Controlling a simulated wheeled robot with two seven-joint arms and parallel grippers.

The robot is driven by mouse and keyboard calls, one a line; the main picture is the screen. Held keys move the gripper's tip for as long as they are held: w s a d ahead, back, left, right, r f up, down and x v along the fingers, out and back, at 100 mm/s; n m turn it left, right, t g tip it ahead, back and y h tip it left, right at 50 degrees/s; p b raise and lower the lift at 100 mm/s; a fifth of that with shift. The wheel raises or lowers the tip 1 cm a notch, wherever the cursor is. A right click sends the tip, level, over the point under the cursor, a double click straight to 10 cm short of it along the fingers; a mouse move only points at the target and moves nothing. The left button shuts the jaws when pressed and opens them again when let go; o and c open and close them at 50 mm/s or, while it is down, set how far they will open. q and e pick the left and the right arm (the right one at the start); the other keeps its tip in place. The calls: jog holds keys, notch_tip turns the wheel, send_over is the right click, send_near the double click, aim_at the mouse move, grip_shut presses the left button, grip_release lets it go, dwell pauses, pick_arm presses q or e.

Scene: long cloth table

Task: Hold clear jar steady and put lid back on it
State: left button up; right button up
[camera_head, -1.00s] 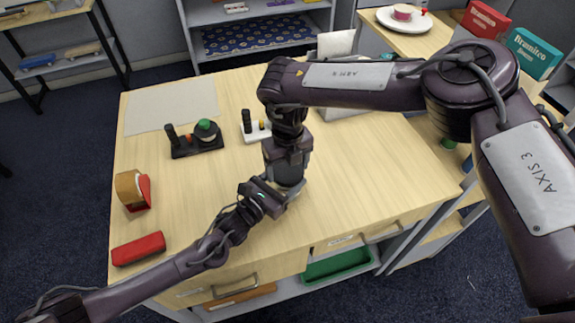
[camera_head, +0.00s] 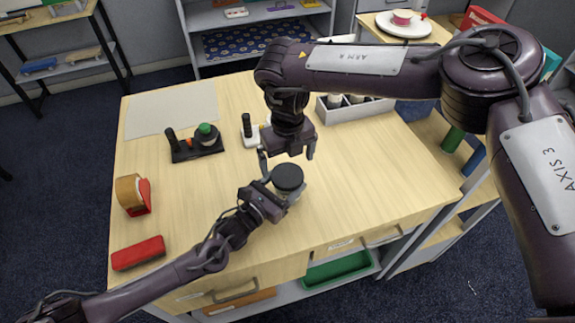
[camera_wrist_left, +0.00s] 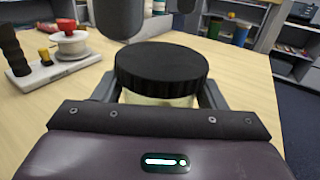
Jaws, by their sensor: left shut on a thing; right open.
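The clear jar (camera_head: 292,192) stands upright on the wooden table, with pale contents showing below its top. The black ribbed lid (camera_head: 287,176) sits on top of the jar; it also shows in the left wrist view (camera_wrist_left: 161,66), where it looks level. My left gripper (camera_head: 280,192) is shut around the jar's body from the lower left, with a finger on each side in the left wrist view. My right gripper (camera_head: 288,155) is open and empty, pointing down just above and behind the lid, apart from it. Much of the jar is hidden by the lid and left gripper.
A black stand with a green-topped item (camera_head: 195,142) and a white stand (camera_head: 252,133) are behind left. A grey tray with jars (camera_head: 350,108) stands at the back. A tape dispenser (camera_head: 133,195) and red box (camera_head: 138,253) lie at left. The table's right side is clear.

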aim_at(288, 175)
jog(key=shift+c, duration=0.9)
jog(key=shift+w+r, duration=0.1)
jog(key=shift+r, duration=0.3)
jog(key=shift+c, duration=0.5)
notch_tip(288, 175, up, 2)
jog(key=shift+n, duration=1.1)
jog(key=shift+r+n, duration=0.4)
jog(key=shift+f, duration=0.1)
jog(key=shift+f, duration=3.95)
